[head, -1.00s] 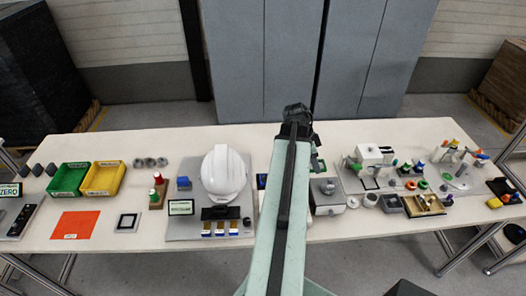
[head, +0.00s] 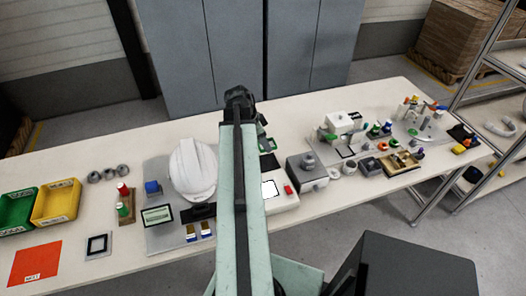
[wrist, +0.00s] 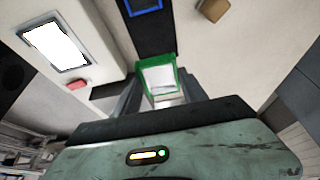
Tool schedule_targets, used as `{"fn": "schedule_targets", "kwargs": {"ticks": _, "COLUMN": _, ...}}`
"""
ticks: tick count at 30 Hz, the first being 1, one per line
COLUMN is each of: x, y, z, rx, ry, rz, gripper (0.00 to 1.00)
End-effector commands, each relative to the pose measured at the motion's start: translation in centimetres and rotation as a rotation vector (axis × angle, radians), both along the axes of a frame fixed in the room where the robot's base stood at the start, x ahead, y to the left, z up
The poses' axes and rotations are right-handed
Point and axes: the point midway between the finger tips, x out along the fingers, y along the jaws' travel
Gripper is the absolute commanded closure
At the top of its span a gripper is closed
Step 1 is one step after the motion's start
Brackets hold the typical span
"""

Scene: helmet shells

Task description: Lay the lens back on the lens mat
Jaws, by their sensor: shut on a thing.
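In the wrist view, my gripper (wrist: 160,96) is shut on a lens (wrist: 158,64), a clear pane in a bright green frame. Beyond the lens lies a dark strip (wrist: 152,34) with a blue-framed piece (wrist: 144,5) on it; this may be the lens mat, but I cannot tell for sure. The lens appears in front of the strip's near end; I cannot tell whether they touch.
A box with a lit white panel (head: 269,188) and red button (head: 288,189) stands right of my arm. A grey machine (head: 306,173) is further right. A white helmet shell (head: 193,168) stands left of my arm. Yellow (head: 56,203) and green bins are at far left.

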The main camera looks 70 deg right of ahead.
Motion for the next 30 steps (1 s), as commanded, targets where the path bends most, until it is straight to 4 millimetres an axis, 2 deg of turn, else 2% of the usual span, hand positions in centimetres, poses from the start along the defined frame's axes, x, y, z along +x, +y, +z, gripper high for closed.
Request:
{"fn": "schedule_targets", "kwargs": {"ticks": 1, "x": 0.1, "y": 0.0, "z": -2.0, "rx": 0.000, "ry": 0.000, "rz": 0.001, "gripper": 0.90}}
{"fn": "schedule_targets", "kwargs": {"ticks": 6, "x": 0.1, "y": 0.1, "z": -1.6, "rx": 0.000, "ry": 0.000, "rz": 0.002, "gripper": 0.90}}
{"fn": "schedule_targets", "kwargs": {"ticks": 10, "x": 0.1, "y": 0.1, "z": -2.2, "rx": 0.000, "ry": 0.000, "rz": 0.002, "gripper": 0.90}}
{"fn": "schedule_targets", "kwargs": {"ticks": 24, "x": 0.2, "y": 0.1, "z": -8.0, "rx": 0.000, "ry": 0.000, "rz": 0.003, "gripper": 0.90}}
{"fn": "schedule_targets", "kwargs": {"ticks": 30, "x": 0.2, "y": 0.1, "z": -8.6, "rx": 0.000, "ry": 0.000, "rz": 0.004, "gripper": 0.90}}
